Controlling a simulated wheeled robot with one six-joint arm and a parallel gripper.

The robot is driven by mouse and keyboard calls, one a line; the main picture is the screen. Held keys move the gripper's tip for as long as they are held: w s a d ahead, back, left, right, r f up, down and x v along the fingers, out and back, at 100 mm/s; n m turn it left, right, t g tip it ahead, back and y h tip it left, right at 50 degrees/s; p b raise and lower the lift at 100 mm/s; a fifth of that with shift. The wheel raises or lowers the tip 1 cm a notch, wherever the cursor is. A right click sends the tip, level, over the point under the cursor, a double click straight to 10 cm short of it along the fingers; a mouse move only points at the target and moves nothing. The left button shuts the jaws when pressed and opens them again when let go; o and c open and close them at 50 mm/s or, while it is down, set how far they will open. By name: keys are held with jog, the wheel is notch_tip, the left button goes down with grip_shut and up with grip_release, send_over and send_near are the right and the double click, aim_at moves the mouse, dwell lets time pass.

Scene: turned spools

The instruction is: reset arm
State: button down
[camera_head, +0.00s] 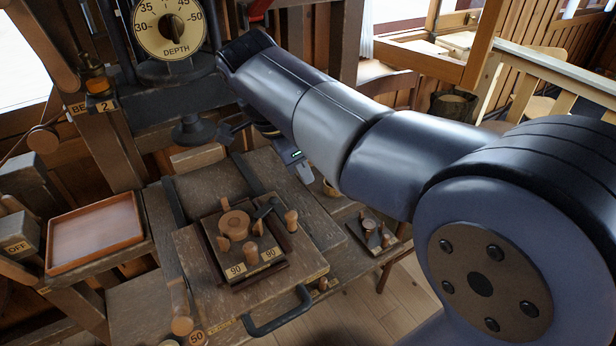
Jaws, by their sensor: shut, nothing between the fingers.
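My gripper (305,174) shows only in part below my arm, over the far right part of the wooden bench. It points down, its light grey tip looks shut, and I see nothing held in it. My forearm hides much of its body and wrist. Below and to the left, a square wooden fixture (265,270) with "90" labels carries a round turned wooden piece (235,223) and several small wooden pegs. The gripper is apart from the fixture and the pegs.
An orange-brown tray (95,233) lies at the left. A depth dial (168,28) stands at the back on a dark machine. A small plate with pegs (371,233) is right of the fixture. A black handle (279,312) juts from the front edge. Floor shows at lower right.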

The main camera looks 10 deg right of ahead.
jog(key=shift+f, duration=0.1)
jog(key=f, duration=0.9)
jog(key=shift+a+f, duration=0.15)
jog(key=shift+a, duration=0.25)
